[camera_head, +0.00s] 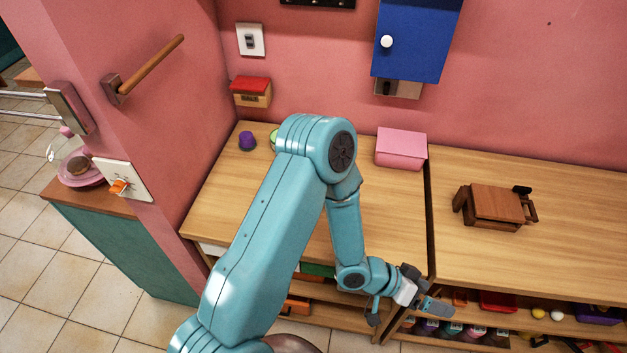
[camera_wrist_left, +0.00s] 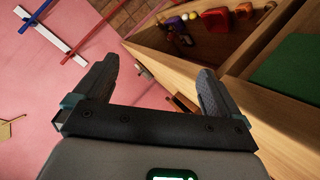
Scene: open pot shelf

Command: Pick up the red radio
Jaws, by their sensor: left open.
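My left gripper (camera_head: 428,300) is low at the front edge of the wooden shelf unit in the head view. In the left wrist view its two dark fingers (camera_wrist_left: 156,74) are apart with nothing held between them. A red object (camera_head: 497,301) lies on a lower shelf to the right of the gripper; I cannot tell for sure that it is the radio. In the left wrist view a small red block-like object (camera_wrist_left: 217,20) sits inside a wooden compartment, beyond the fingers and apart from them. My right gripper is not in view.
The shelf's wooden top (camera_head: 385,215) is partly hidden by my left arm. A pink box (camera_head: 401,148) and a brown wooden item (camera_head: 494,205) stand on top. Several bottles and small items, including a purple box (camera_head: 598,314), fill the lower shelves. A wooden panel (camera_wrist_left: 262,45) borders the compartment.

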